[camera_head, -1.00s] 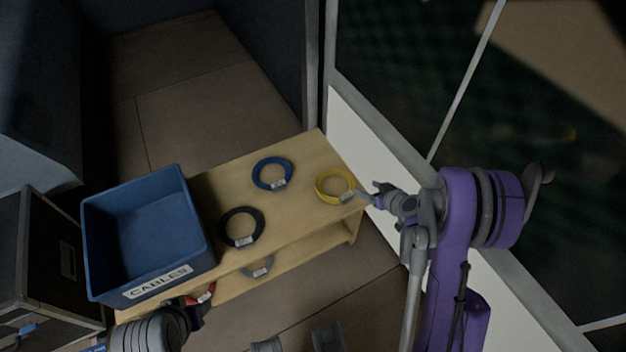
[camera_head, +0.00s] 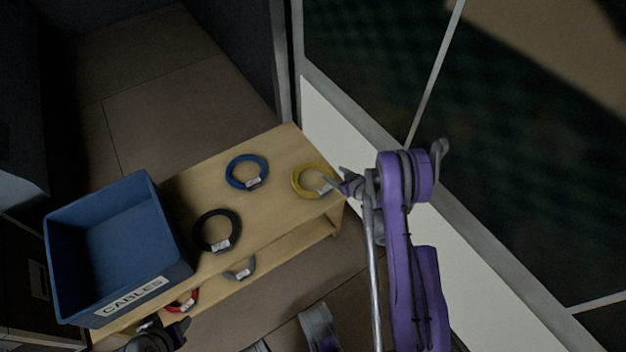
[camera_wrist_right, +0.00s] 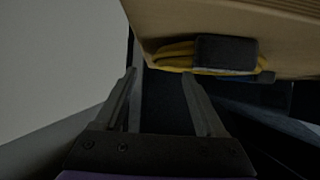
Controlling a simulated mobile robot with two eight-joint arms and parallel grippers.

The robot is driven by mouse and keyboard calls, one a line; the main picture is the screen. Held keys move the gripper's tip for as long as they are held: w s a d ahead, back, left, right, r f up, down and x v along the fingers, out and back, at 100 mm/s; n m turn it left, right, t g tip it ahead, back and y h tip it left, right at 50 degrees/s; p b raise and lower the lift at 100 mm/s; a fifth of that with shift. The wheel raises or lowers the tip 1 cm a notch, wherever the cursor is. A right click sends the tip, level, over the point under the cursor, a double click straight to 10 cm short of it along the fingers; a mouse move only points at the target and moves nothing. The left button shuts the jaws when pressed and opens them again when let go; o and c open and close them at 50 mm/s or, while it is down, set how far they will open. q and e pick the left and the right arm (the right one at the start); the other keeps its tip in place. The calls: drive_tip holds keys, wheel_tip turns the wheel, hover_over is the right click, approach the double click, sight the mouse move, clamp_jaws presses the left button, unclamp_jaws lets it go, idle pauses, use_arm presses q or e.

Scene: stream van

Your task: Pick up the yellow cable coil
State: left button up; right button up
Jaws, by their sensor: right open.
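The yellow cable coil (camera_head: 297,184) lies flat on the right end of the wooden shelf's top board, with a pale tag on its near right side. In the right wrist view the yellow coil (camera_wrist_right: 172,57) shows edge-on, with its tag dark, just beyond the fingertips. My right gripper (camera_head: 332,186) is at the coil's right edge in the head view. Its two fingers (camera_wrist_right: 160,78) are spread, with nothing seen between them. Whether a finger touches the coil I cannot tell. My left gripper (camera_head: 168,330) is at the bottom left, partly cut off, its fingers unclear.
A blue coil (camera_head: 233,180) and a black coil (camera_head: 199,241) lie on the wooden shelf (camera_head: 275,215). A blue bin labelled CABLES (camera_head: 180,250) stands at its left end. Grey (camera_head: 240,275) and red (camera_head: 190,303) coils lie on the lower board. A white wall panel (camera_head: 330,120) stands close on the right.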

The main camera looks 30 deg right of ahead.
sight(330, 172)
drive_tip(key=x, duration=0.4)
drive_tip(key=shift+w+a+f, duration=0.1)
drive_tip(key=shift+w+f, duration=0.05)
drive_tip(key=shift+f, duration=0.2)
clamp_jaws()
idle(1.0)
